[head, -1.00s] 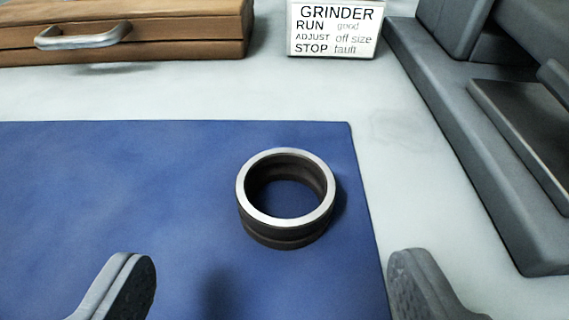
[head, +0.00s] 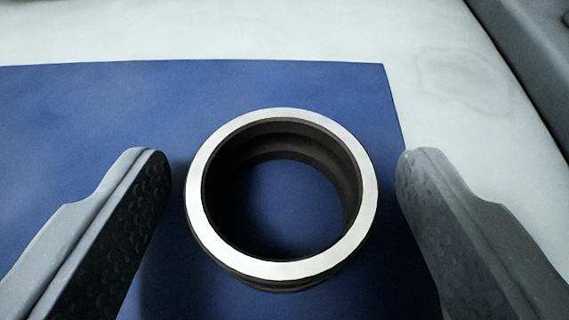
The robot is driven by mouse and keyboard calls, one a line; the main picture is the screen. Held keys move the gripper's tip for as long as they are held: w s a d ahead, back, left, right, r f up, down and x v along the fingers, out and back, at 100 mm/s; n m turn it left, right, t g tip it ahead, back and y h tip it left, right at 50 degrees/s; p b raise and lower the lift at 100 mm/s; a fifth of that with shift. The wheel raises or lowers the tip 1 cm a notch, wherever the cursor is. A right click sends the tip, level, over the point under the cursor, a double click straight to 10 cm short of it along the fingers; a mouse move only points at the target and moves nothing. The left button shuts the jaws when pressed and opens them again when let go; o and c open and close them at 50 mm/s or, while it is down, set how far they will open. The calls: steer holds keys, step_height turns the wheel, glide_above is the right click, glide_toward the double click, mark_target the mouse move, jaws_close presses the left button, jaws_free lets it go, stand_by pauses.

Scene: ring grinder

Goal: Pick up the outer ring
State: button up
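The outer ring (head: 198,196) lies flat on a blue mat, its bright metal rim facing up and its dark inner and outer walls showing. The mat shows through its hole. My gripper (head: 284,165) is open, with one finger to the left of the ring and one to the right. There is a gap between each finger and the ring, narrower on the left. Nothing is held. The ring's underside is hidden.
The blue mat (head: 80,120) covers the left and middle of the view. A pale work surface (head: 440,75) lies beyond it and to the right. A grey machine edge (head: 540,55) stands at the upper right. The mat around the ring is clear.

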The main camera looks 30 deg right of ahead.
steer(key=c, duration=0.9)
step_height(320, 180, up, 10)
steer(key=p, duration=0.3)
steer(key=s+a+f+p, duration=0.1)
steer(key=s+n+y+p, duration=0.1)
steer(key=s+a+f+n+t+p, duration=0.1)
steer(key=shift+s+a+f+y+p, duration=0.25)
steer(key=shift+a+f+y+p, duration=0.05)
steer(key=s+d+r+n+y+p, duration=0.1)
steer(key=s+d+r+y+p, duration=0.15)
steer(key=s, duration=0.25)
steer(key=shift+h, duration=0.75)
steer(key=w+a+f+b, duration=0.1)
steer(key=w+f, duration=0.1)
steer(key=w+a+f+b, duration=0.1)
steer(key=w+a, duration=0.1)
steer(key=shift+f, duration=0.4)
steer(key=shift+w+d+r+m+g+h+b, duration=0.15)
steer(key=shift+w+d+r+m+h+b, duration=0.35)
steer(key=shift+w+r+b, duration=0.2)
steer(key=shift+w+d+r+m+g+h+b, duration=0.2)
steer(key=shift+w+d+r+m+h+b, duration=0.35)
steer(key=shift+w, duration=0.25)
steer(key=shift+w+d+r+m+g+h+b, duration=0.15)
steer(key=shift+w+d+r+m+h+b, duration=0.3)
steer(key=shift+w+r+b, duration=0.3)
